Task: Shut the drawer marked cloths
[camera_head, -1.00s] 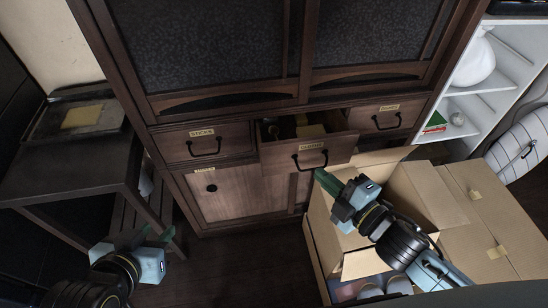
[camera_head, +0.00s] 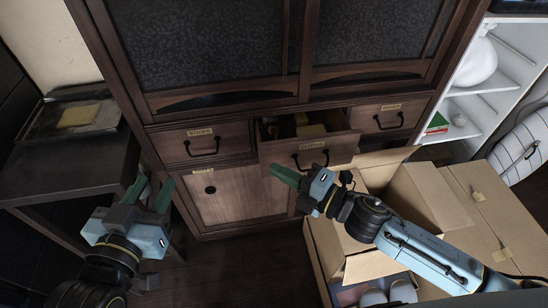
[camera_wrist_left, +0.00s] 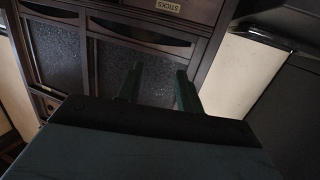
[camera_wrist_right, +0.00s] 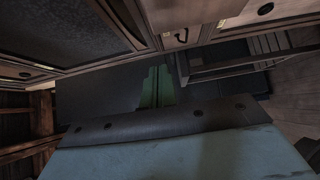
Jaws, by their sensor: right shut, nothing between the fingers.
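The middle drawer (camera_head: 308,155) of the dark wooden cabinet is pulled out, with small items and a yellowish block inside. The label on its front is too small to read surely. Its dark handle shows partly behind my right gripper. My right gripper (camera_head: 281,175) is shut and empty, in front of the left lower part of that drawer front; I cannot tell whether it touches. Its fingers show together in the right wrist view (camera_wrist_right: 157,86). My left gripper (camera_head: 150,193) is open and empty, low at the left; its spread fingers show in the left wrist view (camera_wrist_left: 158,86).
The left drawer (camera_head: 184,147), labelled sticks in the left wrist view (camera_wrist_left: 183,14), and the right drawer (camera_head: 410,121) are shut. An open cardboard box (camera_head: 322,262) stands below on the right, under my right arm. A dark side table (camera_head: 70,168) stands at the left.

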